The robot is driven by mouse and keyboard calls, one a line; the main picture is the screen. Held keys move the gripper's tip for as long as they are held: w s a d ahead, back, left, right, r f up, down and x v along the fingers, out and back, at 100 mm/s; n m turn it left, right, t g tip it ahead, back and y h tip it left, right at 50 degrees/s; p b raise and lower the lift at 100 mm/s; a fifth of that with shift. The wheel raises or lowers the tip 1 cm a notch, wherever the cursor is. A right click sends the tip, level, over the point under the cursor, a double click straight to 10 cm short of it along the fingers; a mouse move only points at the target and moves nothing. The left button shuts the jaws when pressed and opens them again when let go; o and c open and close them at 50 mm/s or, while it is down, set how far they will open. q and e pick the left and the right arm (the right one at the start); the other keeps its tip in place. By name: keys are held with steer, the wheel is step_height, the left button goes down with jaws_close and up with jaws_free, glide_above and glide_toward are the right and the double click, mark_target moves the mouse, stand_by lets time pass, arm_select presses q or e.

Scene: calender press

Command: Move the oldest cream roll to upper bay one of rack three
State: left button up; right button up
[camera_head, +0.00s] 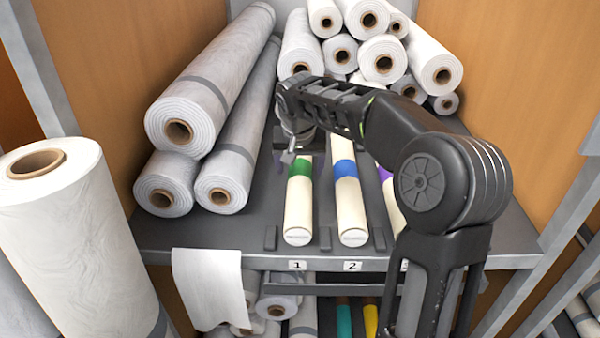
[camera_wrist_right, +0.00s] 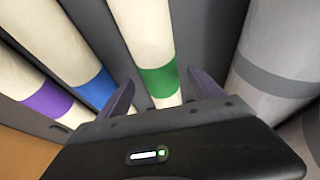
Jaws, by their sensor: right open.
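Three cream rolls lie side by side on the grey shelf in the head view. The green-banded roll (camera_head: 299,205) is at label 1, the blue-banded roll (camera_head: 350,205) at label 2, and the purple-banded roll (camera_head: 393,205) is partly hidden behind my right arm. Print on the roll ends is too small to read. My right gripper (camera_head: 294,155) is open over the far part of the green-banded roll. In the right wrist view its fingers (camera_wrist_right: 163,92) are either side of the green-banded roll (camera_wrist_right: 155,52), with grey gaps visible. My left gripper is not in view.
Large grey-banded white rolls (camera_head: 212,85) lie left on the shelf. Several white rolls (camera_head: 383,60) are stacked behind my arm. Small dark stops (camera_head: 325,238) separate the cream rolls. Wooden side panels (camera_head: 510,90) bound the bay. A tall roll (camera_head: 75,235) stands front left.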

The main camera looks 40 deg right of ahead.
steer(key=v, duration=0.8)
steer(key=shift+r, duration=0.1)
stand_by(0.5)
